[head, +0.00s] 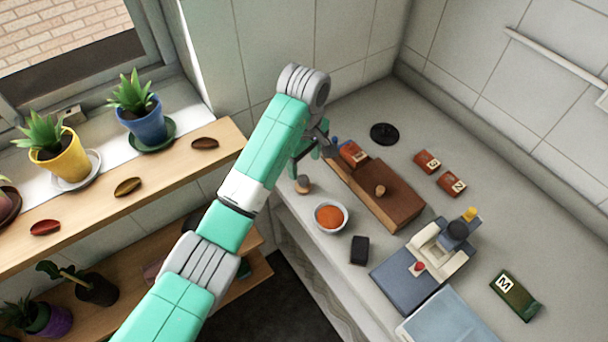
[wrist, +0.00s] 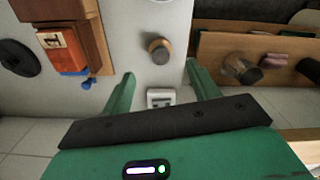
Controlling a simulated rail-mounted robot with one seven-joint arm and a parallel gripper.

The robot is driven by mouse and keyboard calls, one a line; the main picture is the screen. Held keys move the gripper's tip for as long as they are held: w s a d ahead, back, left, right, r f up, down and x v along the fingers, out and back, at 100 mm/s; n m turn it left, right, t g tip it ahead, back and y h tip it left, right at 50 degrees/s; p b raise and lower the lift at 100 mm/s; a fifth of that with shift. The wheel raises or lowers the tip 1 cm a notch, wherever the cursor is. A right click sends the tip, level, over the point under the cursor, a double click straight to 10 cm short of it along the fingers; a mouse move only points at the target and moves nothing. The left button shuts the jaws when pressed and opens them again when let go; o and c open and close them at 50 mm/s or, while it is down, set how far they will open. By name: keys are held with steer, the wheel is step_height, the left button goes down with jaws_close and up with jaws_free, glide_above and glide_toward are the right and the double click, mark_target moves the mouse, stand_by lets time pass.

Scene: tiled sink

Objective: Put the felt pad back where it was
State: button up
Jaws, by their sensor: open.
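I cannot tell for sure which thing is the felt pad. A small dark block (head: 360,250) lies on the counter right of the orange-filled bowl, and a flat black disc (head: 384,133) lies near the back; the disc also shows at the left of the wrist view (wrist: 18,58). My gripper (head: 312,157) is at the far left end of the counter, beside the wooden box; the arm partly hides it in the head view. In the wrist view its two green fingers (wrist: 162,88) are spread, with nothing held between them.
A round wooden-topped piece (head: 303,184) stands near the counter's front edge. A brown wooden box (head: 385,195) carries a red packet (head: 353,154). The bowl (head: 331,216), two red packets (head: 427,162), a blue-based machine (head: 425,258) and a green packet (head: 514,295) occupy the counter. Potted plants line the left sill.

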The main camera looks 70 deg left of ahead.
mark_target(304, 179)
step_height(304, 179, up, 4)
steer(key=shift+f+p, duration=0.25)
steer(key=shift+p, duration=0.75)
